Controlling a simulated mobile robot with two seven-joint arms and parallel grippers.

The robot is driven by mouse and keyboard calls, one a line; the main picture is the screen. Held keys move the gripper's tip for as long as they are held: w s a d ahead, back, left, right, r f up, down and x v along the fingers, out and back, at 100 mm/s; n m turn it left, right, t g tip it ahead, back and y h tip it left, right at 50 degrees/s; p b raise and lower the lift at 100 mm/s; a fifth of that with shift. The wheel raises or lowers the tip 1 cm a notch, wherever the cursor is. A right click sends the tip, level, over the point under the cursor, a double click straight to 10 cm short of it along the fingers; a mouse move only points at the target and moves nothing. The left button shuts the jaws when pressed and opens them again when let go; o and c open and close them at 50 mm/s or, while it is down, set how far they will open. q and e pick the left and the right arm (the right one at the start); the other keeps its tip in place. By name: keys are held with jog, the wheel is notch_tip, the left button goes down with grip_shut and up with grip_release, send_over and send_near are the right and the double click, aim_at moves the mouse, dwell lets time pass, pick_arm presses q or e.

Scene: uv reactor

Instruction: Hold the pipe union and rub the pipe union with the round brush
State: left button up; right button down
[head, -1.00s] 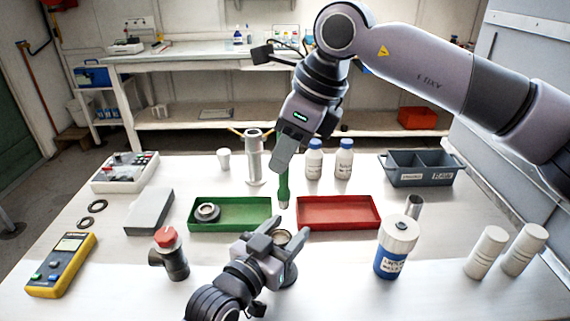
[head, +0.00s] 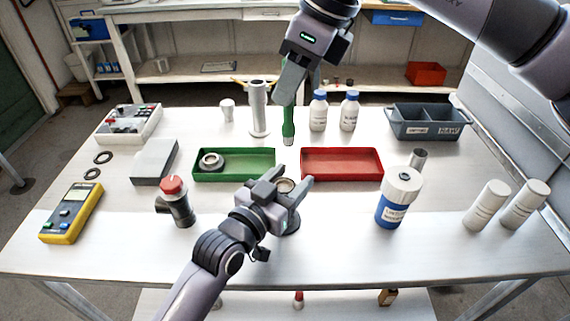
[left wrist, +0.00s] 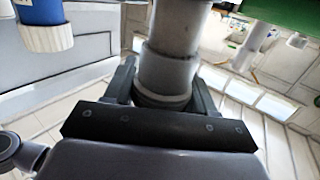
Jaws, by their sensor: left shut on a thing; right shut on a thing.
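The pipe union (head: 285,185) is a grey round fitting with a ring-shaped open top, in front of the two trays in the head view. My left gripper (head: 288,181) is shut on it, one finger on each side. In the left wrist view the grey pipe union (left wrist: 168,72) stands between the fingers. The round brush (head: 288,128) has a green handle and a pale tip pointing down. My right gripper (head: 290,100) is shut on its upper part. The brush tip appears above and behind the pipe union, apart from it.
A green tray (head: 235,179) with a grey ring fitting (head: 211,161) and an empty red tray (head: 341,180) lie behind the pipe union. A blue-and-white jar (head: 399,198) stands right, a red-capped elbow fitting (head: 177,203) left. The table front between them is mostly clear.

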aim_at(289, 145)
jog(key=shift+f, duration=0.1)
dwell(0.5)
jog(key=shift+f, duration=3.4)
jog(key=shift+s+f, duration=0.15)
jog(key=shift+f, duration=0.4)
jog(key=shift+w+r, duration=0.2)
jog(key=shift+r, duration=0.05)
notch_tip(289, 145, up, 8)
jog(key=shift+f, duration=0.15)
